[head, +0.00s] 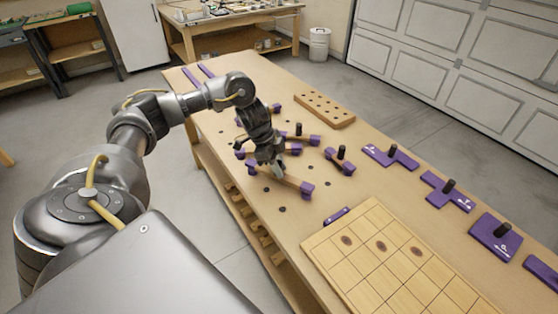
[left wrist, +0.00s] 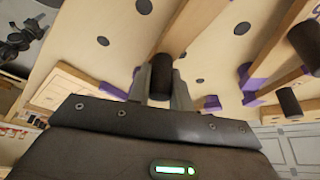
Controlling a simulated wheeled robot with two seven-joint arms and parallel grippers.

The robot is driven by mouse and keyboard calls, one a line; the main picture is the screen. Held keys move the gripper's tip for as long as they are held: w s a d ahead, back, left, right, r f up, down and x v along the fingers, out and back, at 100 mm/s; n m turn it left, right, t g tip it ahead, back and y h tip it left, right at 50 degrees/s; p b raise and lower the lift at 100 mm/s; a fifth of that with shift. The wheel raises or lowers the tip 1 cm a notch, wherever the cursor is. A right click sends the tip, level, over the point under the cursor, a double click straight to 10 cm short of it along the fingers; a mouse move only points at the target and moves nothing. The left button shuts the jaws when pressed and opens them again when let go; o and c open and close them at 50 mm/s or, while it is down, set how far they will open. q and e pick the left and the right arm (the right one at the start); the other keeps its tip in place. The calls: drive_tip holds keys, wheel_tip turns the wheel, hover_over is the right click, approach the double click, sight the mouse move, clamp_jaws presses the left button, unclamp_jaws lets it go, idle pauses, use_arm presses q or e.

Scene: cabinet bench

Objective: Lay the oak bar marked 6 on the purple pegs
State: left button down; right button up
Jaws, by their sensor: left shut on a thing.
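My left gripper (head: 270,167) is shut on the dark knob (left wrist: 161,75) of an oak bar (head: 289,180), over the middle of the bench. Purple pegs show at this bar's two ends, the near-right one (head: 306,189) and the left one (head: 252,168). I cannot tell whether the bar rests on them or is just above. In the left wrist view, the bar (left wrist: 192,22) runs up and right from between the fingers. No number is readable on it. My right gripper is out of view.
Other oak bars with dark knobs (head: 298,129) (head: 341,153) lie close beyond, between purple pegs. Purple shaped pieces with knobs (head: 448,188) line the right side. A gridded wooden board (head: 395,262) lies nearer, a holed block (head: 324,109) farther back. Dark holes dot the bench.

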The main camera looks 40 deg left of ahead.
use_arm(q)
drive_tip(key=shift+f, duration=0.65)
idle(0.9)
drive_tip(key=shift+p, duration=0.45)
idle(1.0)
drive_tip(key=c, duration=0.8)
unclamp_jaws()
drive_tip(key=shift+f, duration=0.1)
wheel_tip(320, 180, up, 8)
drive_tip(key=p, duration=0.8)
drive_tip(key=shift+p, duration=0.3)
